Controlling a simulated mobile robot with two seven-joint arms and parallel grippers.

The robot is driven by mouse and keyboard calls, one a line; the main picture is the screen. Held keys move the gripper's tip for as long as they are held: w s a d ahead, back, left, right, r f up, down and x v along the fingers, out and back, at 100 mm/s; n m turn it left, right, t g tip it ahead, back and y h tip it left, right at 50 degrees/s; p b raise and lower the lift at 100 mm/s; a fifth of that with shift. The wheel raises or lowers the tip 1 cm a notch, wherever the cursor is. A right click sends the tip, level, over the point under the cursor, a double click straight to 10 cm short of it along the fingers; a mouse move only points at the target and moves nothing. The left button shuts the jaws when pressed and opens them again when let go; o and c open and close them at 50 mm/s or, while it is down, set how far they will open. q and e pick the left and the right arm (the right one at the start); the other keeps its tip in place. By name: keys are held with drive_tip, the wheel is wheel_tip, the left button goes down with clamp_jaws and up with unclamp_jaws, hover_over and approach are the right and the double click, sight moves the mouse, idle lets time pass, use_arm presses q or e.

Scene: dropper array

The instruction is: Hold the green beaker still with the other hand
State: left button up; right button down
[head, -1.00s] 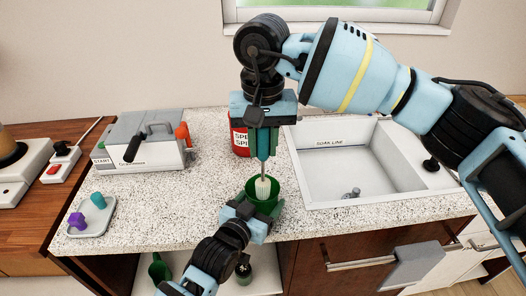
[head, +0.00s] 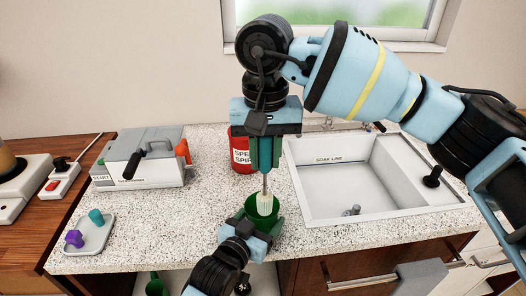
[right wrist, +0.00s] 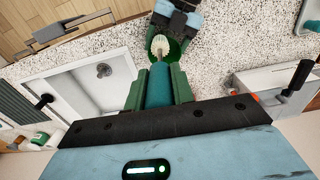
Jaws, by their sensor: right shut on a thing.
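The green beaker (head: 252,213) stands near the counter's front edge. My left gripper (head: 262,222) reaches it from the front, its fingers at the beaker's sides; how tightly they close on it I cannot tell. My right gripper (head: 265,165) points down above the beaker, shut on the handle of a brush (head: 264,205). The white bristles are at the beaker's mouth, their lower end hidden by its wall. In the right wrist view, the teal handle (right wrist: 158,88) sits between the green fingers, and the bristles overlap the beaker (right wrist: 175,50).
A red canister (head: 239,152) stands just behind my right gripper. The sink (head: 315,209) is to the right. A grey boxy device (head: 140,165) and a small tray (head: 98,246) with purple and teal pieces are on the left. Counter between tray and beaker is clear.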

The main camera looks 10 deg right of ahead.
drive_tip(key=s+r, duration=0.3)
drive_tip(key=s, duration=0.3)
drive_tip(key=shift+d, duration=0.45)
use_arm(q)
drive_tip(key=o, duration=1.2)
drive_tip(key=shift+c, duration=0.2)
drive_tip(key=shift+s+a, duration=0.1)
drive_tip(key=v, duration=1.1)
drive_tip(key=shift+s+a, duration=0.25)
drive_tip(key=shift+s, duration=0.05)
